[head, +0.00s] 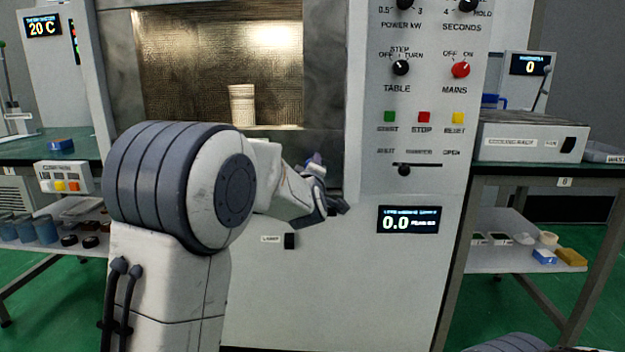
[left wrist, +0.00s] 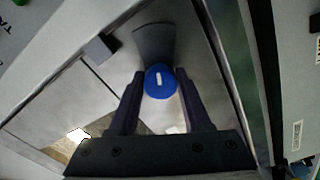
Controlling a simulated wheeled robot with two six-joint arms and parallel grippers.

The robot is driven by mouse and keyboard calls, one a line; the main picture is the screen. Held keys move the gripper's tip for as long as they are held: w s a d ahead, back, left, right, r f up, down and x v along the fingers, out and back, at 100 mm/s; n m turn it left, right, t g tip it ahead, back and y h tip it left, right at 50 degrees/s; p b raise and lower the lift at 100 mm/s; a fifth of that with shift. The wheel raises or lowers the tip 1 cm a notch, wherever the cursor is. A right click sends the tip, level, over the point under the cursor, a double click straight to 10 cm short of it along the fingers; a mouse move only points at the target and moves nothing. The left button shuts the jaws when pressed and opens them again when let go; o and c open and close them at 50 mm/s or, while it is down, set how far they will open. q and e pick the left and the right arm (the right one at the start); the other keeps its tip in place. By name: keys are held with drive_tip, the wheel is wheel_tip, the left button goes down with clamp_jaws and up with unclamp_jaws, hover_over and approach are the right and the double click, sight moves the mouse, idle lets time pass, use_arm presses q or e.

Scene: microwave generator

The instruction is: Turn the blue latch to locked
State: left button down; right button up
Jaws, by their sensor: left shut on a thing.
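The blue latch (left wrist: 160,84) is a round knob with a short white mark, near upright in the left wrist view. It sits on the grey front of the microwave generator, beside a dark grey curved plate (left wrist: 155,40). My left gripper (left wrist: 160,88) has its two dark fingers on either side of the knob and is shut on it. In the head view my left gripper (head: 332,190) is at the generator's front, below the right end of the window; it and the arm hide most of the latch there. My right gripper is not in view.
The generator's control panel (head: 420,180) with knobs and buttons is right of my left gripper. A pale cup-like stack (head: 242,105) stands behind the window. A bench with a grey box (head: 525,137) is at right; another bench with a small blue block (head: 60,145) is at left.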

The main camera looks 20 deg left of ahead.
use_arm(q)
drive_tip(key=n+b, duration=0.2)
drive_tip(key=n, duration=0.1)
drive_tip(key=n+b, duration=0.2)
drive_tip(key=b, duration=0.1)
drive_tip(key=shift+f+n+b, duration=0.3)
drive_tip(key=shift+f+n, duration=0.1)
drive_tip(key=n+b, duration=0.2)
drive_tip(key=n, duration=0.1)
drive_tip(key=shift+b, duration=0.35)
drive_tip(key=shift+r+n+b, duration=0.15)
drive_tip(key=shift+n+b, duration=0.55)
drive_tip(key=shift+n, duration=0.3)
drive_tip(key=shift+c, duration=1.8)
unclamp_jaws()
drive_tip(key=shift+r, duration=0.1)
